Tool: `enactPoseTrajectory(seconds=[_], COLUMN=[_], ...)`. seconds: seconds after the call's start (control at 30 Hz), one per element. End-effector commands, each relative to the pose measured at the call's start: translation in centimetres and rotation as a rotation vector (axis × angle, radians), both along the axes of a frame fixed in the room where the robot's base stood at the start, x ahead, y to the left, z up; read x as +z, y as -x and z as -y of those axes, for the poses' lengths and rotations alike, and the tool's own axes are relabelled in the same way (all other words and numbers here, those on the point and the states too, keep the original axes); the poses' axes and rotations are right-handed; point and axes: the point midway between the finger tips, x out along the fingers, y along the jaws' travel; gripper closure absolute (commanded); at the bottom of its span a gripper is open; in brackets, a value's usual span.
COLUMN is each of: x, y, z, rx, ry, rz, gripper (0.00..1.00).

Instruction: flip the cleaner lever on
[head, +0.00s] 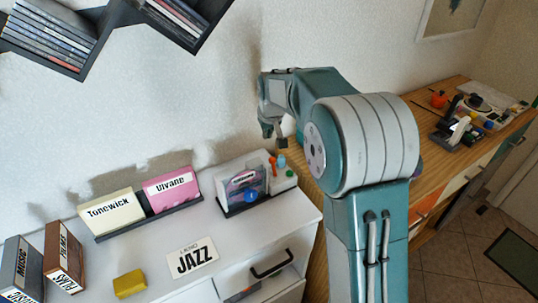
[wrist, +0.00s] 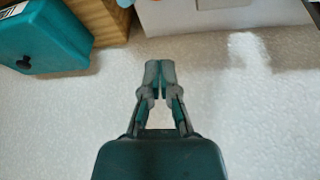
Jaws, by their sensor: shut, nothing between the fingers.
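The cleaner looks to be the pale grey box (head: 226,183) at the right end of the white cabinet top. A clear case with a disc and a blue knob (head: 251,196) are at its front. An upright orange-red piece (head: 273,166), which may be the lever, stands on its right part beside a teal piece (head: 281,161). I cannot tell whether it is on or off. My gripper (head: 270,136) hangs above and behind the box, near the wall, apart from it. In the wrist view my gripper (wrist: 160,70) has its fingertips together and holds nothing.
Two label cards, Tonewick (head: 113,215) and Ulvane (head: 171,190), stand left of the box. A yellow block (head: 130,284) and a JAZZ sign (head: 193,258) lie in front. A dark wall shelf (head: 112,25) hangs upper left. A wooden counter (head: 455,165) runs right.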

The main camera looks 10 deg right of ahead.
Motion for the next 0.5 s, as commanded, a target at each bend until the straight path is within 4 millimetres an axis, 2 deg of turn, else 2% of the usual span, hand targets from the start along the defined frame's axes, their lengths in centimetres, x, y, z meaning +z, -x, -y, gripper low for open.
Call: enactPoseTrajectory(seconds=[0.13,0.23,0.5], x=[-0.3,-1.3,-5.7], y=[-0.1,-0.4,-2.0], z=[0.0,0.0,-0.1], rx=[0.000,0.000,0.000], ry=[0.000,0.000,0.000], rz=[-0.001,-0.002,-0.004], gripper=[1.00,1.00,1.00])
